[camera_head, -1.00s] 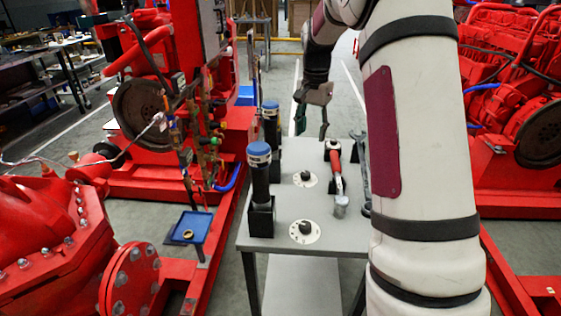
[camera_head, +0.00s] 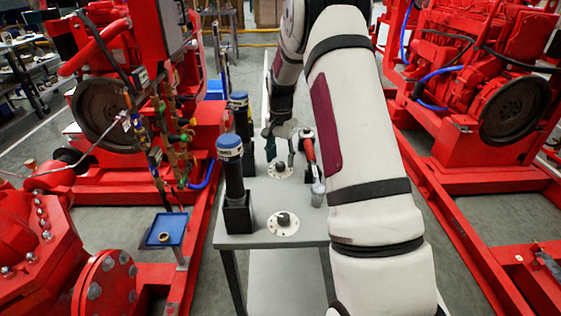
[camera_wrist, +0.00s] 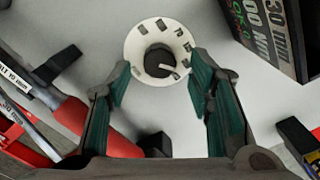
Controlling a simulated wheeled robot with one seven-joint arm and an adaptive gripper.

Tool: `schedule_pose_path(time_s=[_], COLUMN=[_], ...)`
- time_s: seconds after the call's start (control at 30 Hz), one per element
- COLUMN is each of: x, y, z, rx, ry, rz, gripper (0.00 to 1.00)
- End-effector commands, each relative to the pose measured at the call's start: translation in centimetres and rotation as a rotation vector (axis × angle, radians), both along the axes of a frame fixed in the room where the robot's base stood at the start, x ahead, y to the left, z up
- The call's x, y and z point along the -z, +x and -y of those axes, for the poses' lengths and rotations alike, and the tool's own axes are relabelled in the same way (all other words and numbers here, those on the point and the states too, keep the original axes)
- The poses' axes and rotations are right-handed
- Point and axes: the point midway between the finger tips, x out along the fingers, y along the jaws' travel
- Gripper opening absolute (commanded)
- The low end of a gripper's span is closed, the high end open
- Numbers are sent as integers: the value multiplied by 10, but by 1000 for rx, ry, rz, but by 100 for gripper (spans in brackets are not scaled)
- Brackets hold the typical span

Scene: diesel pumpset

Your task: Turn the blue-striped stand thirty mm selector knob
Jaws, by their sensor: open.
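Two dark selector knobs on white dials sit on the grey table: a far knob (camera_head: 279,168) and a near knob (camera_head: 284,219). My gripper (camera_head: 281,152) is open and empty, just behind the far knob in the head view. In the wrist view, a dark knob (camera_wrist: 159,61) with a pale pointer lies ahead, between and beyond the teal fingertips of my gripper (camera_wrist: 160,80). A black stand (camera_wrist: 272,32) marked "30 mm" is at top right there. Blue-capped cylinders stand in a near black stand (camera_head: 237,212) and farther back (camera_head: 239,115).
Red pump machinery (camera_head: 60,235) flanks the table at left, an engine (camera_head: 470,70) at right. A blue tray (camera_head: 167,229) is left of the table.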

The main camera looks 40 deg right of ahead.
Motion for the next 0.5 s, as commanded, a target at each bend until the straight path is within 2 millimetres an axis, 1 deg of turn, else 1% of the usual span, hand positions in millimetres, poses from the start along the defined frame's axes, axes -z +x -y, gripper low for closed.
schedule_pose_path(time_s=[0.03, 0.2, 0.47, 0.5], x=[7, 16, 17, 17], y=[-1, 0, 0, 0], z=[0, 0, 0, 0], rx=[0, 0, 0, 0], ry=[1, 0, 0, 0], rz=[-3, 0, 0, 0], gripper=[47, 47, 47, 45])
